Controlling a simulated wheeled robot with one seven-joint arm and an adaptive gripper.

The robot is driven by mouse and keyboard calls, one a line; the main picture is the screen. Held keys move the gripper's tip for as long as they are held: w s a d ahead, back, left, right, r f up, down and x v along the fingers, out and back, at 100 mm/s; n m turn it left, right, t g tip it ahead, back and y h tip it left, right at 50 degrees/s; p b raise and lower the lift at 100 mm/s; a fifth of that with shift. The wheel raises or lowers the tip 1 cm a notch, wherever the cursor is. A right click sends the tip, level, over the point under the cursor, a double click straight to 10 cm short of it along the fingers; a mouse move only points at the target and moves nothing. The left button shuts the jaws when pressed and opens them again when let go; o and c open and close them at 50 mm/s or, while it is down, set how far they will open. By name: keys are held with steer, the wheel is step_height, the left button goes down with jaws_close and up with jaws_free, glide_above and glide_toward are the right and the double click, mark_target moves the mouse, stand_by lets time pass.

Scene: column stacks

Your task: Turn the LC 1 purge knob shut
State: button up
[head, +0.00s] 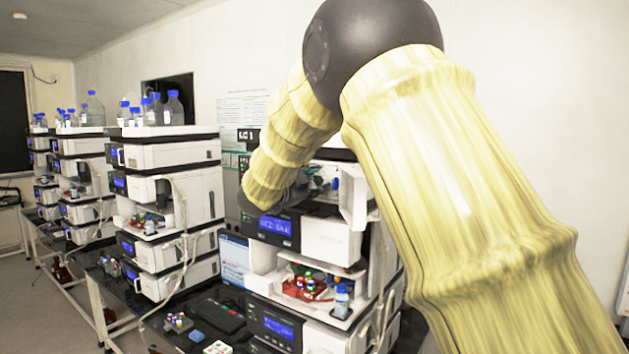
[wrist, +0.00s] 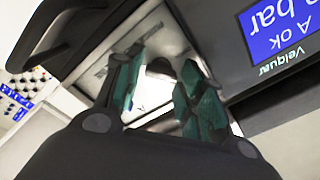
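The LC 1 stack (head: 330,240) stands under a sign reading LC 1 (head: 248,135) in the head view. My arm covers much of its upper part. In the wrist view a dark rounded knob (wrist: 159,68), likely the purge knob, sits on a pale panel. My gripper (wrist: 158,88) has its two green fingers apart, one on either side of the knob, with gaps showing. I cannot tell how deep the fingertips reach or how the knob is turned. In the head view my gripper (head: 322,180) shows only partly, in an upper bay of the stack.
A module with a lit blue display (wrist: 280,28) is close on the right in the wrist view. In the head view, a tray of red-racked vials (head: 307,287) sits lower in the stack. Neighbouring stacks (head: 165,195) carry blue-capped bottles. Tubing hangs beside the LC 1 stack.

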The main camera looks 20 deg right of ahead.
steer(key=shift+c, duration=0.4)
steer(key=c, duration=0.7)
steer(key=shift+o, duration=0.2)
steer(key=m+b, duration=0.1)
steer(key=b, duration=0.1)
steer(key=shift+f+b, duration=0.2)
steer(key=shift+b, duration=0.1)
steer(key=m+b, duration=0.1)
steer(key=b, duration=0.2)
steer(key=shift+f+b, duration=0.2)
steer(key=shift+b, duration=0.1)
steer(key=m+b, duration=0.3)
steer(key=b, duration=0.2)
steer(key=shift+b, duration=0.4)
steer(key=m+b, duration=0.2)
steer(key=b, duration=0.1)
steer(key=shift+r, duration=0.15)
steer(key=shift+r+m+b, duration=0.1)
steer(key=shift+m+b, duration=0.2)
steer(key=shift+b, duration=0.15)
